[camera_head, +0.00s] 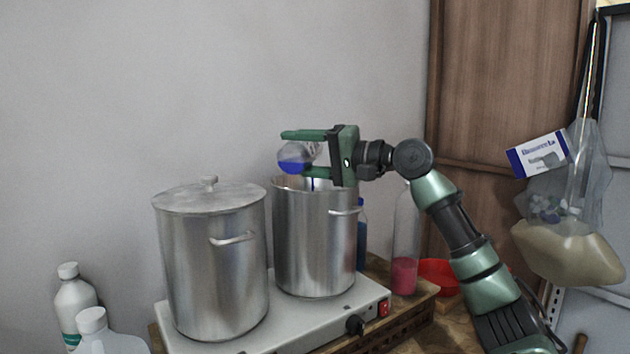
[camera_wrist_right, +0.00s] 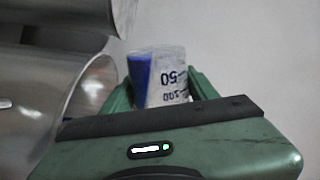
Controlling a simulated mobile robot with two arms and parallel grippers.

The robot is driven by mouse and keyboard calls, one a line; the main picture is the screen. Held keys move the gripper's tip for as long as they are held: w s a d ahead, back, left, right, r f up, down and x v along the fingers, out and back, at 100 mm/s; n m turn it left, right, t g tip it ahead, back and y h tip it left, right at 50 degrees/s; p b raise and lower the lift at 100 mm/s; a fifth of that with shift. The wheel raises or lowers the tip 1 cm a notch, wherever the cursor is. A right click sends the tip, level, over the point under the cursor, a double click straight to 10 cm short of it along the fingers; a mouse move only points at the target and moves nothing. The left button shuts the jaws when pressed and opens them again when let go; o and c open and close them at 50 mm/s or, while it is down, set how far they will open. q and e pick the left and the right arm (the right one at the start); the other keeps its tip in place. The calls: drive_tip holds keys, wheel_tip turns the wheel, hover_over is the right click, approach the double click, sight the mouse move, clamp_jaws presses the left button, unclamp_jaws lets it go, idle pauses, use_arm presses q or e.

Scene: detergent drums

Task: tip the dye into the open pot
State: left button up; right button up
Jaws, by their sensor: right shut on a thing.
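A clear beaker (camera_head: 292,158) with blue dye in it is held tilted, nearly on its side, above the open pot (camera_head: 315,245). A thin blue streak shows below the beaker at the pot's mouth. My right gripper (camera_head: 300,152) is shut on the beaker, reaching in from the right over the pot's rim. In the right wrist view the beaker (camera_wrist_right: 165,78), with printed volume marks, sits between the green fingers, with blue along its left side. The open pot's steel wall (camera_wrist_right: 35,105) shows at left there. The pot's inner bottom is hidden. My left gripper is out of view.
A lidded steel pot (camera_head: 210,265) stands left of the open pot on a white hotplate (camera_head: 300,325). A bottle with pink liquid (camera_head: 405,250) and a red bowl (camera_head: 438,275) are at right. White bottles (camera_head: 75,300) stand at lower left. A bag (camera_head: 565,245) hangs far right.

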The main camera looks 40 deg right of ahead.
drive_tip(key=shift+w+d+r+m+p, duration=0.3)
drive_tip(key=shift+d+m+p, duration=0.2)
drive_tip(key=shift+d, duration=0.1)
drive_tip(key=shift+c, duration=0.2)
drive_tip(key=shift+d+r+m+p, duration=0.1)
drive_tip(key=shift+r+m+p, duration=0.25)
drive_tip(key=shift+m+p, duration=0.5)
idle(0.5)
drive_tip(key=shift+d+f+m, duration=0.1)
drive_tip(key=shift+f+m, duration=0.15)
drive_tip(key=shift+m, duration=0.3)
